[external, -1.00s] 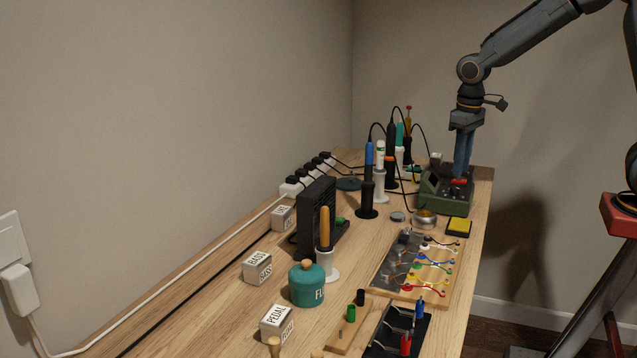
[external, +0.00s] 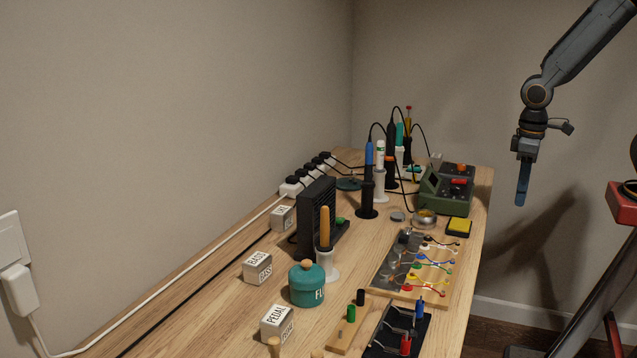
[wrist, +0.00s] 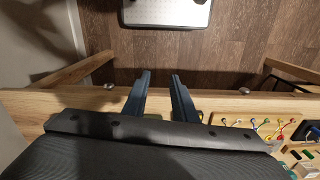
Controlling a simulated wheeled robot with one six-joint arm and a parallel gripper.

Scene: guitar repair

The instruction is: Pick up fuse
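I cannot pick out a fuse in either view. The green box-shaped device (external: 447,198) with red and orange parts on its dark top stands at the far right of the bench. My gripper (external: 521,203) hangs in the air to the right of that device, beyond the bench edge in the picture, fingers pointing down. In the wrist view my gripper (wrist: 160,76) has its two blue-grey fingers apart, with floor and bench edge showing between them and nothing held.
The wooden bench (external: 215,320) holds a wiring board (external: 420,265), a yellow sponge (external: 459,228), a tin (external: 424,219), upright soldering irons (external: 367,185), a black fan-like box (external: 316,220) and a teal flux jar (external: 307,287). Floor lies below the gripper in the wrist view.

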